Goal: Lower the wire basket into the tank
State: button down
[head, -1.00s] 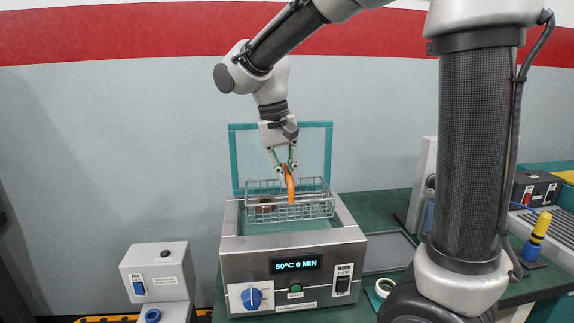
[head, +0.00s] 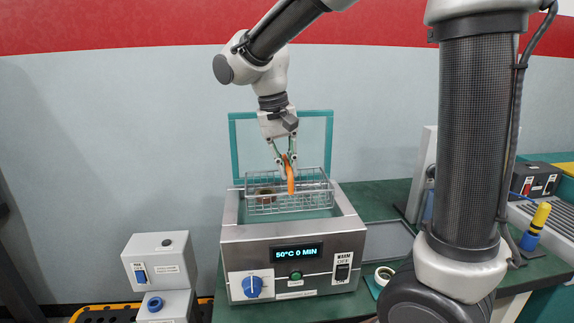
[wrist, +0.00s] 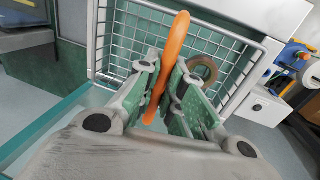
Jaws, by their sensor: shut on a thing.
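The wire basket (head: 262,203) is a silver mesh basket with an orange handle (head: 291,180). My gripper (head: 286,168) is shut on the orange handle. The basket hangs level over the open top of the steel tank (head: 234,228), and its lower part overlaps the opening in the head view. I cannot tell whether it is inside the rim. The tank's clear teal-edged lid (head: 330,145) stands open behind it. In the wrist view the handle (wrist: 174,45) runs between the fingers, with the mesh (wrist: 133,30) below. A brownish ring (wrist: 203,68) lies in the basket.
The tank's front has a display (head: 297,253) reading 50°C 0 MIN, a blue knob (head: 252,287) and a switch (head: 343,268). A grey box (head: 160,260) stands left. A tape roll (head: 384,275) and flat tray (head: 388,243) are right.

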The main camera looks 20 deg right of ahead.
jog(key=shift+f, duration=5.45)
jog(key=shift+f, duration=0.55)
jog(key=c, duration=1.5)
grip_release()
jog(key=shift+o, duration=0.2)
jog(key=shift+r, duration=5.5)
